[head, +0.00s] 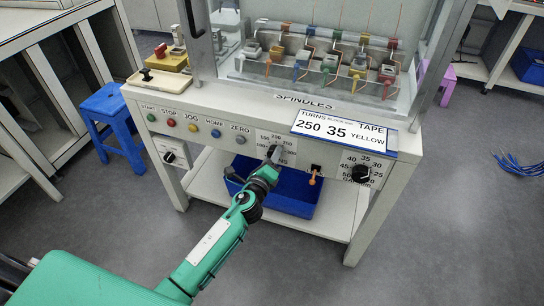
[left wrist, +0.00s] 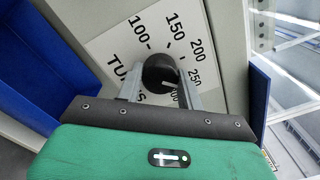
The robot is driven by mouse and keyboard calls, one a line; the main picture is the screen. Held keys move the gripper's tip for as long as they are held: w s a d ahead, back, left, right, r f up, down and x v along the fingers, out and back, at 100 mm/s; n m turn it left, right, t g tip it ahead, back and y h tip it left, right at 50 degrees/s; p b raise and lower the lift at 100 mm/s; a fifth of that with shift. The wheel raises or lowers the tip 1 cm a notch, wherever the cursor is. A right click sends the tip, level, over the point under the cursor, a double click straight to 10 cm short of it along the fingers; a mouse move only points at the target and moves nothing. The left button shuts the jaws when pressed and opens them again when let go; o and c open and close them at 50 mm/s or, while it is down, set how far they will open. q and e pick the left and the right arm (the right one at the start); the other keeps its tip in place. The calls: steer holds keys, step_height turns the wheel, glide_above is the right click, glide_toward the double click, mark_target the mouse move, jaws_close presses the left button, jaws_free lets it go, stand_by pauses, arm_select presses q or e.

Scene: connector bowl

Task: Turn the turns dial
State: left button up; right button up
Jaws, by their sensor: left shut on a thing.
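The turns dial (left wrist: 160,72) is a round black knob on a white scale plate in the left wrist view. The numbers 100, 150, 200 and 250 show around it, and its white pointer mark lies toward the 250 side. My left gripper (left wrist: 160,88) is shut on the dial, one finger on each side. In the head view the left gripper (head: 268,168) reaches the machine's front panel and hides most of the dial (head: 275,153). A card (head: 342,131) on the panel reads turns 250, 35, tape yellow. My right gripper is not in view.
A second black dial (head: 361,173) with its own scale sits at the panel's right. An orange-tipped lever (head: 313,177) is between the dials. Coloured buttons (head: 193,126) line the panel's left. A blue bin (head: 291,194) stands on the shelf below. A blue stool (head: 113,122) is at left.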

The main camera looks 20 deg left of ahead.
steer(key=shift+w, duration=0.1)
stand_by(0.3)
arm_select(q)
steer(key=o, duration=1)
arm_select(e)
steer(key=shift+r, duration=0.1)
arm_select(q)
steer(key=s, duration=0.9)
steer(key=s+b, duration=0.1)
steer(key=s, duration=0.3)
steer(key=shift+s+a+f, duration=0.15)
steer(key=shift+s+a, duration=0.15)
steer(key=shift+s, duration=0.1)
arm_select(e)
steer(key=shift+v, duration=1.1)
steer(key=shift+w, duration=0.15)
